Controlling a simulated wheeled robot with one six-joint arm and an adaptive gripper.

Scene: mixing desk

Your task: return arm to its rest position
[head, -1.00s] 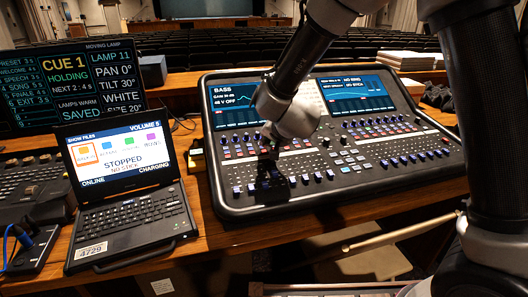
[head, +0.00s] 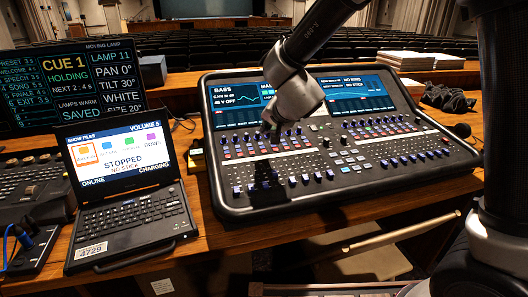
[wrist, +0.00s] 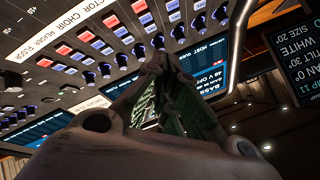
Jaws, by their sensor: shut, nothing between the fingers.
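My arm reaches in from the upper right over the mixing desk (head: 330,196) in the head view. My gripper (head: 272,132) is small and dark there and points down above the left half of the desk, below its left screen. In the wrist view, the fingers of my gripper (wrist: 172,85) are drawn together with nothing between them. Knobs and coloured buttons of the desk show beyond them, tilted. The gripper appears raised off the controls, with a dark shadow on the faders below it; the exact gap cannot be told.
A laptop (head: 127,205) stands left of the desk, with a cue monitor (head: 72,85) behind it. A black console (head: 35,190) is at far left. Stacked papers (head: 405,60), a dark cloth (head: 447,98) and a small microphone-like object (head: 462,130) lie to the right.

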